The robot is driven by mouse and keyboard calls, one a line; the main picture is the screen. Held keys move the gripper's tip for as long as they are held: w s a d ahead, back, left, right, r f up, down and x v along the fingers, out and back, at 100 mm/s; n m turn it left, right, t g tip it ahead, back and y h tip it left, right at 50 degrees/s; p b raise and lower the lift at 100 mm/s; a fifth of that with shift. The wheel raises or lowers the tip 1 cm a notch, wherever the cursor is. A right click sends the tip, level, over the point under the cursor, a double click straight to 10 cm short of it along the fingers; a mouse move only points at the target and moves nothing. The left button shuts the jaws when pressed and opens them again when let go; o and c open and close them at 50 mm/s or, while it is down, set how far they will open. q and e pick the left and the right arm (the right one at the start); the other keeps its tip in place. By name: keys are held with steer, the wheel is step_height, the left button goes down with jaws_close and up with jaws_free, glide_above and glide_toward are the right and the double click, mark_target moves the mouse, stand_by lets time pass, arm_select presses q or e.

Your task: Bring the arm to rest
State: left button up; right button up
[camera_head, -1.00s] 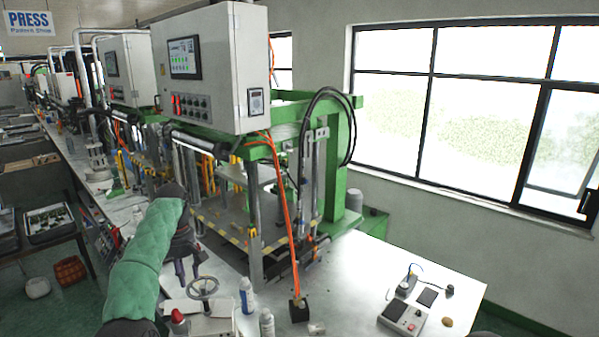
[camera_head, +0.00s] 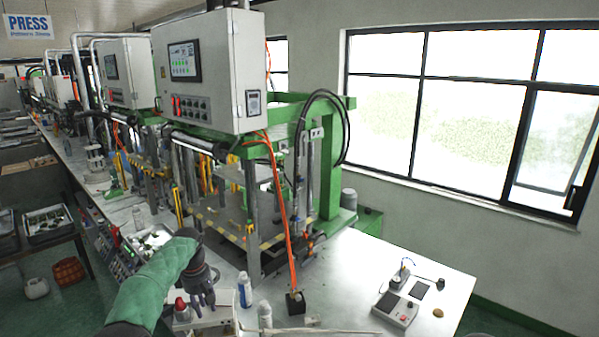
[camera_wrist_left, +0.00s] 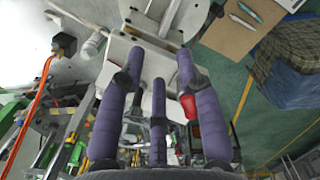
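My left arm in its green sleeve comes in from the lower left in the head view. My left gripper (camera_head: 202,298) hangs fingers down over the white device (camera_head: 215,323) at the bench's front edge. In the left wrist view its purple fingers (camera_wrist_left: 160,65) are spread with nothing between them, in front of a pale housing (camera_wrist_left: 150,98). The gripper is open and empty. Whether a finger touches the device is not clear. My right gripper is not in view.
The green press (camera_head: 330,170) rises behind. A small control box (camera_head: 396,308) is on the right of the bench. The bench middle (camera_head: 345,270) is mostly clear.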

arm_select(q)
steer(key=s+d+f+m+h, duration=0.15)
steer(key=s+d+f, duration=0.25)
steer(key=f, duration=0.5)
steer(key=s+d+f+m, duration=0.3)
steer(key=s+d+f, duration=0.15)
steer(key=f, duration=0.45)
steer(key=s+d+f+m+h, duration=0.15)
steer(key=s+d+f, duration=0.25)
steer(key=f, duration=0.4)
steer(key=s+d+f+m, duration=0.2)
steer(key=s, duration=0.7)
steer(key=s+d+f+m, duration=0.1)
steer(key=s+d+f, duration=0.1)
steer(key=s, duration=0.7)
steer(key=s+d+f+m, duration=0.2)
steer(key=s+f, duration=0.1)
steer(key=s, duration=0.6)
step_height(320, 180, down, 34)
steer(key=b, duration=3.4)
steer(key=shift+s+f+b, duration=0.15)
steer(key=shift+s+b, duration=0.15)
steer(key=shift+b, duration=0.05)
